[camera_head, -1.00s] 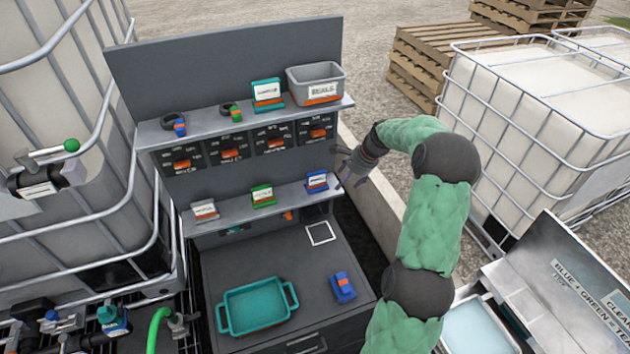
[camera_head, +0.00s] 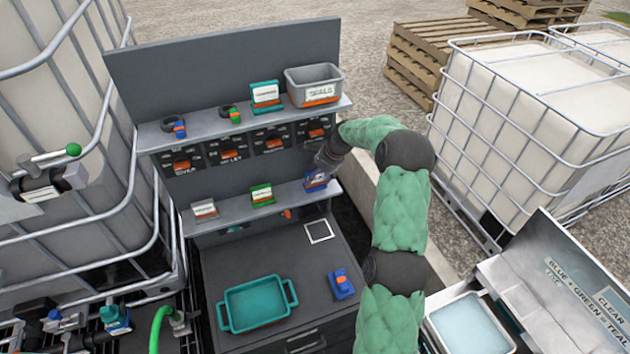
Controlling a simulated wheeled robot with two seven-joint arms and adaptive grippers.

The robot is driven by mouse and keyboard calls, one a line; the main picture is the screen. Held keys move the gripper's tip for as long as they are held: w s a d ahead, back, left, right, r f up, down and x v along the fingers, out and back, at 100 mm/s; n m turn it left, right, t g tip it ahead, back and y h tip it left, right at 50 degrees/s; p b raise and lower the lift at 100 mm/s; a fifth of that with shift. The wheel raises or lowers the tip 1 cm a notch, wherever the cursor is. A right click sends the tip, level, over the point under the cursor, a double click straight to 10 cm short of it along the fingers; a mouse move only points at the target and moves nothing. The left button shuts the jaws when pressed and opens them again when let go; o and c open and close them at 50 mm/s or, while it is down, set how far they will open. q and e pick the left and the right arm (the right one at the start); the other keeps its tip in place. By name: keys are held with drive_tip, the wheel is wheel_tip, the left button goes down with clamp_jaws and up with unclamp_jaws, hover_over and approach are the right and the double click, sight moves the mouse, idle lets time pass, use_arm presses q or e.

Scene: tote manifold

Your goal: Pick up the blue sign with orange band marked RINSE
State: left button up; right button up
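The blue sign (camera_head: 312,187) with an orange band stands at the right end of the lower shelf. Its lettering is too small and too covered to read. My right gripper (camera_head: 319,177) is at this sign, reaching in from the right, and overlaps its upper right part. Its fingertips are small and dark against the sign, so I cannot tell whether they are closed on it. My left gripper is not in view.
A green sign (camera_head: 262,194) and a white-faced sign (camera_head: 204,209) share the lower shelf (camera_head: 233,213). The upper shelf holds a teal sign (camera_head: 266,95) and a grey bin (camera_head: 315,86). A teal tray (camera_head: 291,290) and a blue-orange item (camera_head: 341,285) lie on the bench below.

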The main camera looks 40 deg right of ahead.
drive_tip(key=shift+s+a+f, duration=0.1)
drive_tip(key=shift+a, duration=0.05)
clamp_jaws()
idle(0.4)
